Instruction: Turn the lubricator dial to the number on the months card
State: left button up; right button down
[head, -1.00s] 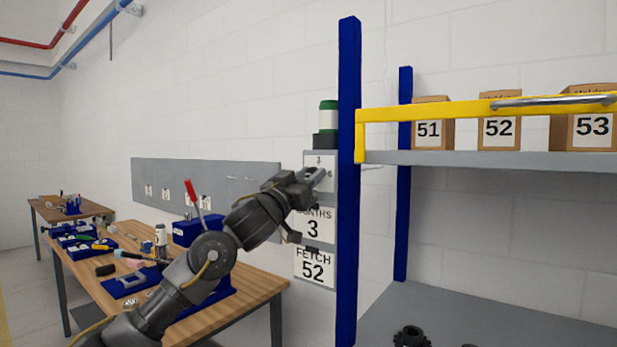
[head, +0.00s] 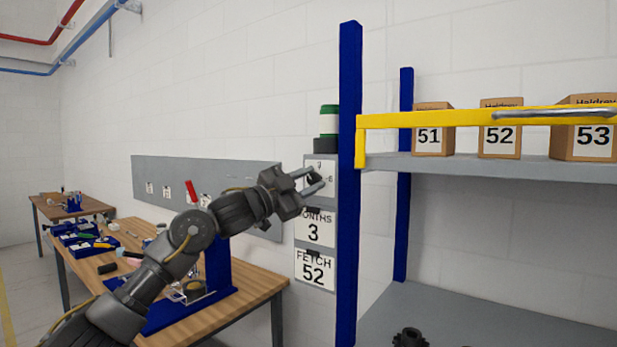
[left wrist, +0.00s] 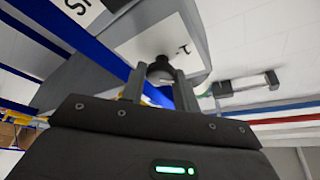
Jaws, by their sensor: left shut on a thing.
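The lubricator (head: 329,122), with a green and white body, stands above a grey dial panel (head: 312,163) on the wall board by the blue post. In the head view, the digits 9 and 6 show partly on the panel. My left gripper (head: 317,181) is at this panel, shut on the dark dial knob (left wrist: 160,68), which the left wrist view shows between the fingers. The fingers hide part of the dial, and its pointer cannot be read. The months card (head: 314,230) below shows 3. My right gripper is not in view.
A card reading FETCH 52 (head: 314,269) hangs below. The blue post (head: 348,230) stands close right of the panel. A shelf with a yellow rail (head: 430,120) holds boxes 51, 52 and 53. A wooden workbench (head: 250,288) with tools is at left.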

pick_arm(q)
jog(key=m+g, duration=0.1)
jog(key=m, duration=0.1)
jog(key=m+g+p, duration=0.1)
jog(key=m, duration=0.1)
jog(key=m+p, duration=0.1)
jog(key=m, duration=0.1)
jog(key=shift+r+g, duration=0.25)
jog(key=shift+g, duration=0.15)
jog(key=shift+f+m+g+y+p, duration=0.15)
jog(key=shift+m+y+p, duration=0.3)
jog(key=shift+m, duration=0.4)
jog(key=shift+r+m+g+y+p, duration=0.2)
jog(key=shift+m+p, duration=0.3)
jog(key=shift+m, duration=0.35)
jog(key=shift+f, duration=0.2)
jog(key=o, duration=0.9)
jog(key=shift+o, duration=0.2)
jog(key=shift+s+a+f+b, duration=0.15)
jog(key=shift+a+b, duration=0.25)
jog(key=shift+a, duration=0.05)
jog(key=b+v, duration=0.4)
jog(key=v, duration=0.6)
jog(key=shift+r+b, duration=0.25)
jog(key=shift+b, duration=0.1)
